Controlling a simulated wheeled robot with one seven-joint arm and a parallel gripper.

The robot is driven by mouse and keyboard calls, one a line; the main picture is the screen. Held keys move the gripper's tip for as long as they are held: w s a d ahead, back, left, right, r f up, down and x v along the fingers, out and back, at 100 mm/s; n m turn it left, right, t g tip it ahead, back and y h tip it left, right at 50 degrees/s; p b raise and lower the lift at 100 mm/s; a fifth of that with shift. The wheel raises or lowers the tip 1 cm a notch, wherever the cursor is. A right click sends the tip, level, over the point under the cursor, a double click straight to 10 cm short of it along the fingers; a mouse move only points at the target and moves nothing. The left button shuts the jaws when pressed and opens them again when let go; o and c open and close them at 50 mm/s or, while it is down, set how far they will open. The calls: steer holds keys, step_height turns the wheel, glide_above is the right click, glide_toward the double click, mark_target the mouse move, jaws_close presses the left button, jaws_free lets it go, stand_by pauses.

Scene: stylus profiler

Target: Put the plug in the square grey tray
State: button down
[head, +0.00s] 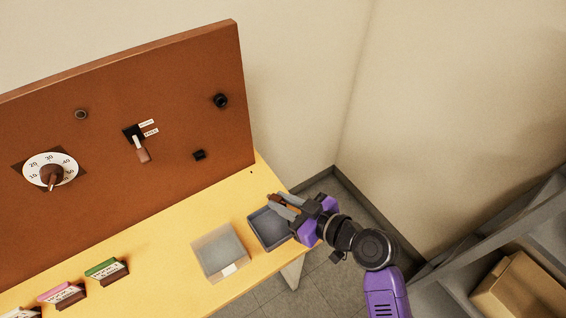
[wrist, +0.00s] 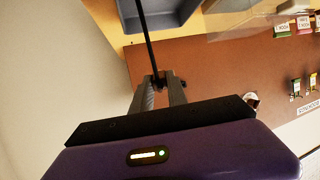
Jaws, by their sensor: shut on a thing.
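My gripper (head: 285,203) is shut on the plug (head: 274,198), a small brown and dark piece at the fingertips. In the wrist view my gripper (wrist: 160,88) has the plug (wrist: 159,79) between its fingers, and a thin black length runs from there to the top edge. The square grey tray (head: 264,229) stands on the yellow bench near its right end. My gripper is above the tray's far right part and hides some of it. A corner of the tray also shows at the top of the wrist view (wrist: 165,17). Height above the tray is hard to tell.
A pale, clear-walled box (head: 219,256) with a white label stands just left of the tray. A brown panel (head: 110,110) with a dial, a switch and sockets rises behind the bench. Labelled blocks (head: 107,271) stand at the left. A shelf with a cardboard box (head: 520,290) is at right.

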mark_target(281, 231)
steer(key=shift+s+a+f+n+g, duration=0.2)
steer(key=shift+s+f+n+g, duration=0.55)
steer(key=shift+s+g, duration=0.3)
steer(key=shift+w, duration=0.1)
step_height(281, 231, down, 7)
steer(key=b, duration=0.7)
steer(key=shift+f, duration=0.2)
steer(key=c, duration=1.2)
jaws_free()
steer(key=shift+c, duration=0.2)
steer(key=shift+r, duration=0.1)
steer(key=shift+c, duration=0.3)
